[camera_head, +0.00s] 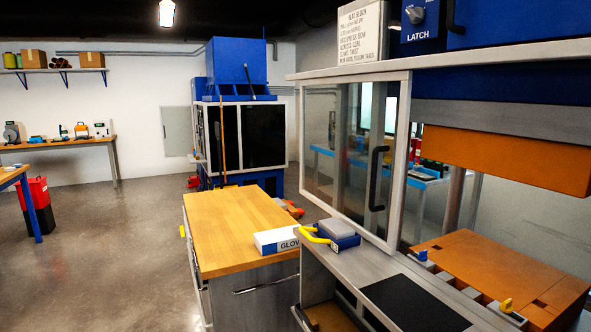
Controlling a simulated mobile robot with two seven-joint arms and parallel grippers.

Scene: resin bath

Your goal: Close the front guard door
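The guard door (348,145) is a clear panel in a pale metal frame, on the right half of the view. It has a vertical black handle (374,180) near its right edge. The door covers the left part of the machine's front. To its right the front is open, showing an orange upper block (500,158) above an orange lower block (500,270). A blue housing above carries a knob (416,14) over the word LATCH. Neither of my grippers is in view.
A wooden-topped cabinet (225,225) stands left of the machine, with a glove box (274,241) on its corner. A blue and grey device (338,233) with a yellow handle sits below the door. Another blue machine (237,60) stands behind.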

